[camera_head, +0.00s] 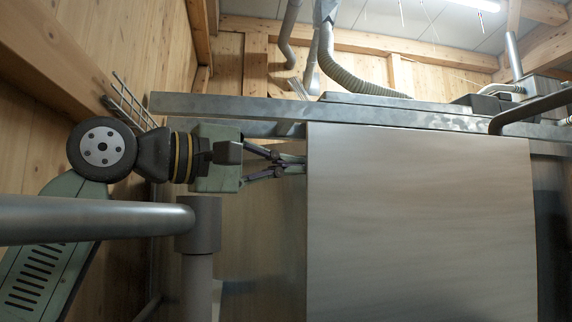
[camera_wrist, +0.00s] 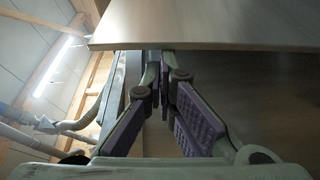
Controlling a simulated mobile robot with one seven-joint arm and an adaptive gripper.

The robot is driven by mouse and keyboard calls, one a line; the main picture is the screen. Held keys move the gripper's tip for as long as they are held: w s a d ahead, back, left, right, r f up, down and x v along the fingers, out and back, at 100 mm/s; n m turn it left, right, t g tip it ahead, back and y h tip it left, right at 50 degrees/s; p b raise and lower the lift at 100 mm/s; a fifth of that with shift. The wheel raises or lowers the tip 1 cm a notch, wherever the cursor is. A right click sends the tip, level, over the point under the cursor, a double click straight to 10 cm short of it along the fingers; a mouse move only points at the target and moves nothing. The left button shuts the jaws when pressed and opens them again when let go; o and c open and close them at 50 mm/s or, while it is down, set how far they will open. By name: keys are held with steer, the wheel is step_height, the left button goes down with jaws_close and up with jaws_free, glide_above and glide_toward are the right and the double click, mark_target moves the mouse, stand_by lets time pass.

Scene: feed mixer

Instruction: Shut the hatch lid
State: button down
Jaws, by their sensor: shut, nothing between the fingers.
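The hatch lid (camera_head: 420,220) is a large flat metal panel on the front of the feed mixer (camera_head: 225,104), below its top rail. In the wrist view the lid (camera_wrist: 210,25) spans the top right, with its edge just past my fingertips. My gripper (camera_head: 300,164) reaches in from the left, level with the upper part of the lid's left edge. In the wrist view my gripper (camera_wrist: 165,62) has its fingertips together with nothing between them. The tips are at or very near the lid's edge; I cannot tell whether they touch. The hatch opening is hidden.
A grey handrail (camera_head: 90,218) and its post (camera_head: 197,260) stand in front at the left. Another bent rail (camera_head: 530,108) is at the upper right. A ribbed hose (camera_head: 350,78) hangs above the mixer. Wooden walls (camera_head: 130,40) close off the left side.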

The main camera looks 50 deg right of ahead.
mark_target(316, 165)
steer(key=shift+s, duration=0.1)
steer(key=s, duration=0.1)
steer(key=a+b, duration=0.1)
steer(key=s+a+m, duration=0.1)
steer(key=shift+s+a+f+h, duration=0.15)
steer(key=shift+s+f+h, duration=0.1)
steer(key=shift+s+h, duration=0.05)
steer(key=shift+s+a+r+m, duration=0.1)
steer(key=shift+s+a+m, duration=0.1)
steer(key=shift+s+m, duration=0.1)
steer(key=v, duration=0.7)
steer(key=shift+w+a, duration=0.15)
steer(key=shift+a, duration=0.1)
